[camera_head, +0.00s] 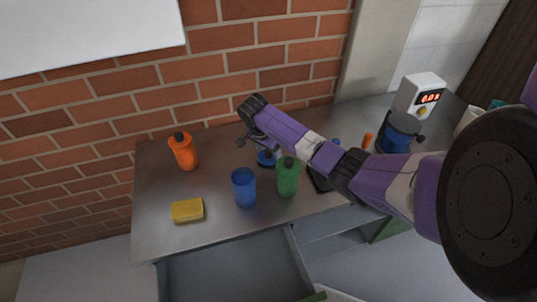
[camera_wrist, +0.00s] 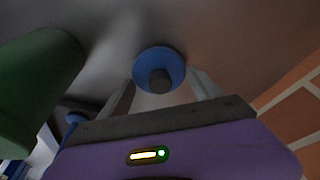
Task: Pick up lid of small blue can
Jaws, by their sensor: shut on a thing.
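The small blue can (camera_head: 244,188) stands upright on the metal table, with its top uncovered. A round blue lid with a dark knob (camera_wrist: 158,62) lies between the two fingers of my gripper (camera_wrist: 163,76), its knob towards the wrist camera. My gripper is shut on this lid. In the head view, the blue lid (camera_head: 266,159) shows just behind the blue can, below the end of my arm. I cannot tell there whether it touches the table.
A green bottle (camera_head: 288,178) stands right of the blue can, close to my arm; it is large at left in the wrist view (camera_wrist: 38,85). An orange bottle (camera_head: 184,152) and a yellow sponge (camera_head: 187,211) are at left. A device with a red display (camera_head: 420,96) stands at right.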

